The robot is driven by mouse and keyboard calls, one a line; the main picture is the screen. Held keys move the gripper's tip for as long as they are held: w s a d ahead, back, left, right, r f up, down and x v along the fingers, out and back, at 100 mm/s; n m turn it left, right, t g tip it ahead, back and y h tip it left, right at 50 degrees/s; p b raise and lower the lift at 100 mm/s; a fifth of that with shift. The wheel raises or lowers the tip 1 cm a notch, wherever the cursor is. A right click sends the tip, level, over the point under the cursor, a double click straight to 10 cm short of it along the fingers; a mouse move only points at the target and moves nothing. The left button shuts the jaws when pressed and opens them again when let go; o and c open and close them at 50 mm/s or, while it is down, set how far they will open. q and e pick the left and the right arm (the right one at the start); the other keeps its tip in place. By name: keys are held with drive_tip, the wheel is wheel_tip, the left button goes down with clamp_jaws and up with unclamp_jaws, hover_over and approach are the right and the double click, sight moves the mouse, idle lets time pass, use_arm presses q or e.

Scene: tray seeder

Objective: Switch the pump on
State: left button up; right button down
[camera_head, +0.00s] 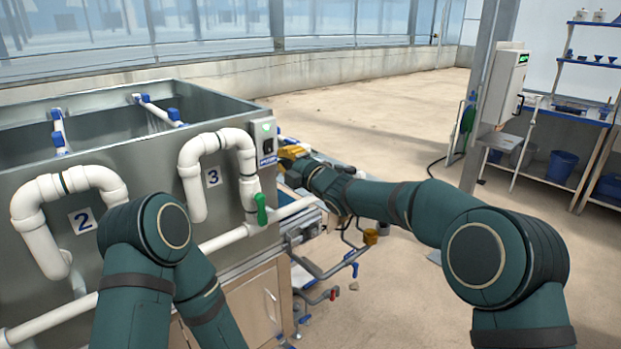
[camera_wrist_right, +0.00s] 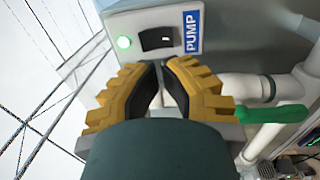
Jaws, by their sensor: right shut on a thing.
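The pump control box (camera_head: 264,139) is a grey box on the corner of the steel tank, with a blue PUMP label (camera_wrist_right: 193,31). My right gripper (camera_wrist_right: 161,66), with yellow-and-black fingers, is at the lower edge of the switch. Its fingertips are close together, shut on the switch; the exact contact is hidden. In the head view the gripper is just right of the box. My left arm shows in front of the tank, but its gripper is out of view.
A green valve handle (camera_head: 262,209) is on the white pipe below the box; it also shows close to my right gripper in the wrist view (camera_wrist_right: 270,115). White pipes numbered 2 and 3 run along the tank front. Open floor (camera_head: 400,120) lies to the right.

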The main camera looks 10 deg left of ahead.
drive_tip(key=v, duration=0.7)
drive_tip(key=shift+s+d, duration=0.2)
drive_tip(key=shift+s, duration=0.05)
drive_tip(key=s+d+f+m+g+h, duration=0.1)
drive_tip(key=s+d+f+m+h, duration=0.2)
drive_tip(key=d+f+m, duration=0.5)
drive_tip(key=s+d+f+m+g+h, duration=0.1)
drive_tip(key=s+f+m+h, duration=0.15)
drive_tip(key=f, duration=0.85)
drive_tip(key=s+d+f+m+h, duration=0.2)
drive_tip(key=d+f+m, duration=0.35)
drive_tip(key=f, duration=0.45)
drive_tip(key=s+d+f+m+g+h, duration=0.1)
drive_tip(key=s+f+m, duration=0.3)
drive_tip(key=s, duration=0.4)
drive_tip(key=s+d+f+m+g+h, duration=0.1)
drive_tip(key=s+d+f+m+g, duration=0.3)
drive_tip(key=s, duration=0.4)
drive_tip(key=s+d+f+m+g+h, duration=0.1)
drive_tip(key=s+d+f+m+g, duration=0.1)
drive_tip(key=s+f+m, duration=0.4)
drive_tip(key=s+d+f, duration=0.1)
drive_tip(key=s, duration=0.2)
drive_tip(key=shift+d+g+h, duration=0.25)
drive_tip(key=shift+g+h, duration=0.1)
drive_tip(key=shift+g, duration=0.05)
